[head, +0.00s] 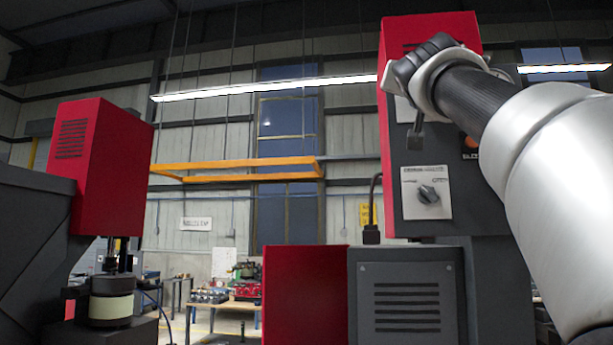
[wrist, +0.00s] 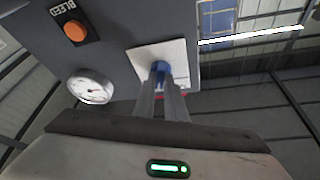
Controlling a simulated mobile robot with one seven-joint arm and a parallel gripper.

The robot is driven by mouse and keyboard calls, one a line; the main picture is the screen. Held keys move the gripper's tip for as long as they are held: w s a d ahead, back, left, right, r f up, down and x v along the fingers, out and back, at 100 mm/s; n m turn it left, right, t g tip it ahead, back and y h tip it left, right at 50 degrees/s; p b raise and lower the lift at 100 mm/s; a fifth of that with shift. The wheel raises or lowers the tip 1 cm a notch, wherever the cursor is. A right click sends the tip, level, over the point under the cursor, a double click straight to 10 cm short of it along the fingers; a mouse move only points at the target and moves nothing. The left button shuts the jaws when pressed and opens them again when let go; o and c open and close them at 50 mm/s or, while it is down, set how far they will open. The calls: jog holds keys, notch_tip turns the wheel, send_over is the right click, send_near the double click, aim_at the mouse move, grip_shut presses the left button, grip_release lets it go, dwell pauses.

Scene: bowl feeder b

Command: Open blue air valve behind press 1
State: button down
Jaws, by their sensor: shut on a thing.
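In the wrist view, my gripper (wrist: 162,92) reaches up to a blue valve handle (wrist: 160,69) on a white square plate (wrist: 177,56). Its two fingers are shut on the blue handle. Most of the handle is hidden between the fingers, so I cannot tell its turn angle. In the head view, my arm comes in from the right in front of the red and grey machine (head: 435,30). The blue handle cannot be made out there.
In the wrist view, an orange BLEED button (wrist: 74,30) and a round gauge (wrist: 91,87) sit left of the plate. In the head view, a rotary selector (head: 428,194) is below my wrist. Another red machine (head: 100,165) stands left, with workbenches behind.

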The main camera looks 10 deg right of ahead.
jog(key=shift+a+r+m+g+h, duration=0.1)
jog(key=shift+m+g+h, duration=0.4)
jog(key=shift+m, duration=1)
jog(key=shift+a+r+m+g+h, duration=0.1)
jog(key=shift+m+g+h, duration=0.4)
jog(key=shift+m, duration=1)
jog(key=c, duration=1.8)
grip_release()
jog(key=shift+w+d+f+g, duration=0.1)
jog(key=shift+g, duration=0.2)
